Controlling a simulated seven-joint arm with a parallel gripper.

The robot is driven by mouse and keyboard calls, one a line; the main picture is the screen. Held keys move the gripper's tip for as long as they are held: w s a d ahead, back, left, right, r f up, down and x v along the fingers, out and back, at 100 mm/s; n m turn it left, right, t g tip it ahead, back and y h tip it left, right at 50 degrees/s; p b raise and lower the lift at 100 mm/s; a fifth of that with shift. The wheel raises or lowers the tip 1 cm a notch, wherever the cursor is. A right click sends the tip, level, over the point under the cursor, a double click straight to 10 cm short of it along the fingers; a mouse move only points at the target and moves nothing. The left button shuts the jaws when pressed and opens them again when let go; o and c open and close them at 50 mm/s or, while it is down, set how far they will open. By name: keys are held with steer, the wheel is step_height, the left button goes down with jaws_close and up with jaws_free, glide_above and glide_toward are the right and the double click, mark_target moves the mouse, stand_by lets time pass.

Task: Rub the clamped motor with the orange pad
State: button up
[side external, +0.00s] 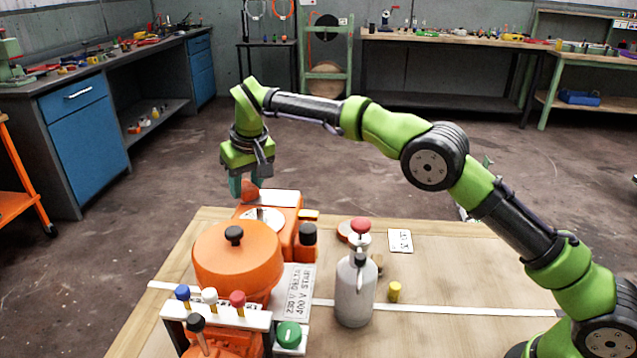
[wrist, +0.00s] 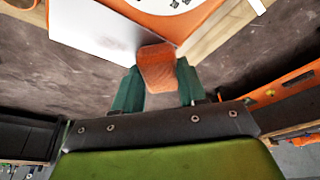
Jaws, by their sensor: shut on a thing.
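My gripper (side external: 246,184) is shut on the orange pad (side external: 250,190), above the far left edge of the workbench, behind the orange housing with a white dial (side external: 268,214). In the wrist view the pad (wrist: 158,66) sits between the two teal fingers of my gripper (wrist: 158,88), its free end over or against the edge of a white panel (wrist: 95,30); I cannot tell whether they touch. A large orange drum (side external: 225,262) with a black knob stands in front of the housing. No part is clearly recognisable as the clamped motor.
A rack with blue, white and red knobs (side external: 215,312) is in front. The bench's right part (side external: 460,270) is mostly clear.

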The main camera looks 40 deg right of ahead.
mark_target(279, 197)
steer(key=shift+s+d, duration=2.4)
steer(key=shift+s, duration=0.05)
steer(key=shift+s+d, duration=0.2)
step_height(279, 197, up, 8)
steer(key=shift+w, duration=0.1)
